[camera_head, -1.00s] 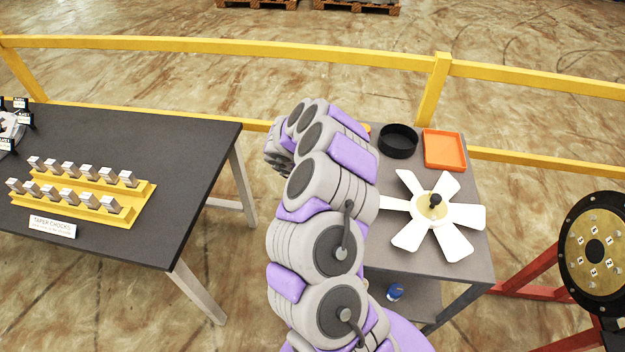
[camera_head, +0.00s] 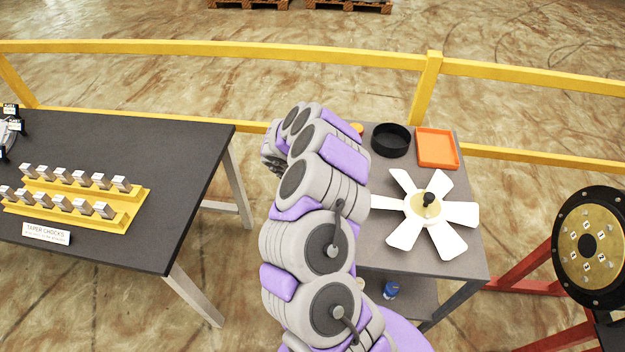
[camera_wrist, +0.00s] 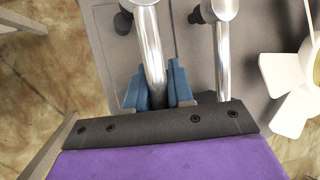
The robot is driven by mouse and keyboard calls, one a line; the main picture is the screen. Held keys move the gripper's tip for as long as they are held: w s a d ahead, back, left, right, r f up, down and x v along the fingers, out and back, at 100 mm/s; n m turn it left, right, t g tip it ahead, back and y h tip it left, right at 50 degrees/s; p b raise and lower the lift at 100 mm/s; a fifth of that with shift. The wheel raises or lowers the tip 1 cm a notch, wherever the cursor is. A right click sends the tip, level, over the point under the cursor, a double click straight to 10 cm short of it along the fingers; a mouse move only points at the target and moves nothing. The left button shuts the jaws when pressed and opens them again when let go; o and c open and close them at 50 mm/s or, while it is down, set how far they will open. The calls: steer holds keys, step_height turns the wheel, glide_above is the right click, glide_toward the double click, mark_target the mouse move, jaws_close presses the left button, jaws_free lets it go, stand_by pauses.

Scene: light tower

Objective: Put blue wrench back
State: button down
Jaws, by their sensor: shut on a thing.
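In the wrist view my gripper (camera_wrist: 158,88) is shut, its two blue fingers on either side of a shiny metal shaft (camera_wrist: 150,42), which seems to be the wrench. Its upper end runs out of the picture, and no blue marking shows on it. A second similar metal shaft (camera_wrist: 222,60) is to the right, apart from the gripper, over the grey surface. In the head view my arm hides the gripper and the held tool.
The grey cart (camera_head: 465,258) bears a white fan (camera_head: 425,212), a black round bowl (camera_head: 391,139) and an orange tray (camera_head: 437,148). A dark table (camera_head: 150,235) with taper chocks (camera_head: 75,200) stands left. A yellow rail (camera_head: 250,51) runs behind; a round flange (camera_head: 592,248) stands right.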

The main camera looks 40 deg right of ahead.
steer(key=shift+a+f, duration=0.35)
steer(key=shift+f, duration=0.05)
steer(key=c, duration=1.3)
jaws_free()
steer(key=o, duration=0.4)
steer(key=shift+d+f, duration=0.1)
steer(key=shift+d, duration=0.1)
steer(key=shift+a, duration=0.1)
steer(key=p+v, duration=0.2)
steer(key=v, duration=1.5)
steer(key=shift+p, duration=0.4)
